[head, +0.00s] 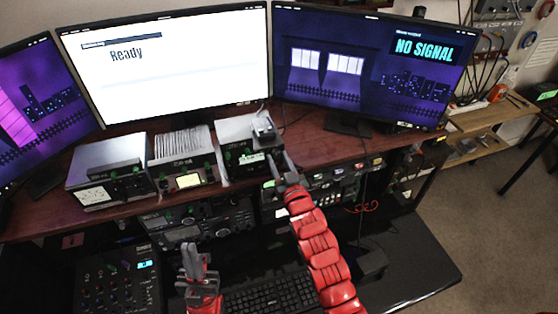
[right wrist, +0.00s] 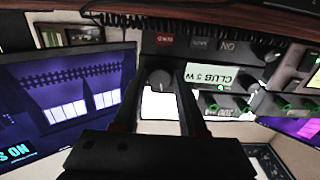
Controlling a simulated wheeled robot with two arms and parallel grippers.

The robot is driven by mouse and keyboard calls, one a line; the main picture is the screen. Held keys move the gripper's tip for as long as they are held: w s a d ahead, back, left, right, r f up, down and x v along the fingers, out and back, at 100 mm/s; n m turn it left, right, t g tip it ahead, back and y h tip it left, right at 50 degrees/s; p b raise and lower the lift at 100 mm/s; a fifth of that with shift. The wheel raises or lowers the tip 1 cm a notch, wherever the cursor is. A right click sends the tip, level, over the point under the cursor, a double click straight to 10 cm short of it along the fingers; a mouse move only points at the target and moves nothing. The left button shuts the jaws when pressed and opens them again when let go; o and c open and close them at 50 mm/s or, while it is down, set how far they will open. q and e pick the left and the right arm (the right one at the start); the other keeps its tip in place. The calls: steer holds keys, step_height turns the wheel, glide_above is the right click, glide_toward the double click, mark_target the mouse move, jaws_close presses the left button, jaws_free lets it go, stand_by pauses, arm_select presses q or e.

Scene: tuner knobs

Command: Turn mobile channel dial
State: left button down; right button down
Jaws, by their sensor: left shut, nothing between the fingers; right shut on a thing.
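The rightmost of three small radio units (head: 236,130) stands on the shelf below the monitors. My right gripper (head: 273,158) is at its front right side. In the right wrist view, which is upside down, the two fingers (right wrist: 160,92) are shut on a dark round dial (right wrist: 160,78). A green-lit display reading "CLUB 5 W" (right wrist: 212,77) sits beside the dial on the same face. In the head view the dial is hidden behind the gripper. My left gripper (head: 193,262) is shut and empty, pointing up over the lower desk, apart from the radios.
Two more radio units, one at the left (head: 108,175) and one in the middle (head: 183,165), stand alongside. A mixer (head: 118,285) and a keyboard (head: 272,297) lie below. The white monitor (head: 165,65) reads "Ready"; the right monitor (head: 370,65) reads "NO SIGNAL".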

steer(key=shift+f+n+b, duration=0.2)
steer(key=shift+n+b, duration=1.3)
steer(key=shift+b, duration=1.25)
steer(key=shift+n+b, duration=0.8)
steer(key=shift+b, duration=0.2)
steer(key=shift+r+n+b, duration=0.25)
steer(key=shift+n+b, duration=0.2)
steer(key=shift+n, duration=0.25)
steer(key=shift+c, duration=2.3)
jaws_free()
